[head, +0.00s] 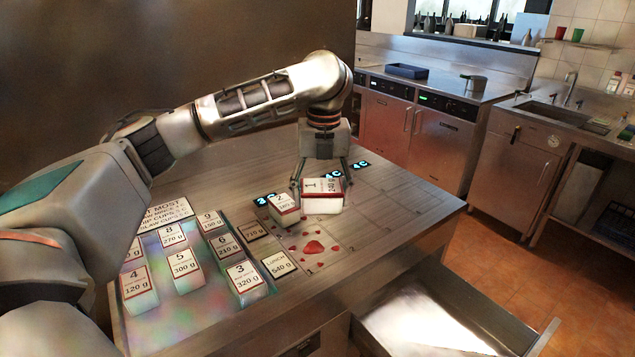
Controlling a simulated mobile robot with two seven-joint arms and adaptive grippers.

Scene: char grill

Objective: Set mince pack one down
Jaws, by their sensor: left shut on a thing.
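Mince pack one (322,205), a white block with a red-edged label reading "1" and "240 g", is at the far middle of the wooden counter. My left gripper (321,181) points straight down over it, a finger on each side, shut on it. Whether the pack's underside touches the counter I cannot tell. Pack two (285,209), labelled "2" and "180 g", is close beside its left side and looks slightly turned. My right gripper is not in view.
Several numbered packs, such as pack three (242,279), stand on a tray (193,306) at the left. Flat label cards, one reading "LUNCH" (278,264), lie beside it. Red stains (314,247) mark the gridded counter. An open drawer (425,315) juts out at the front right.

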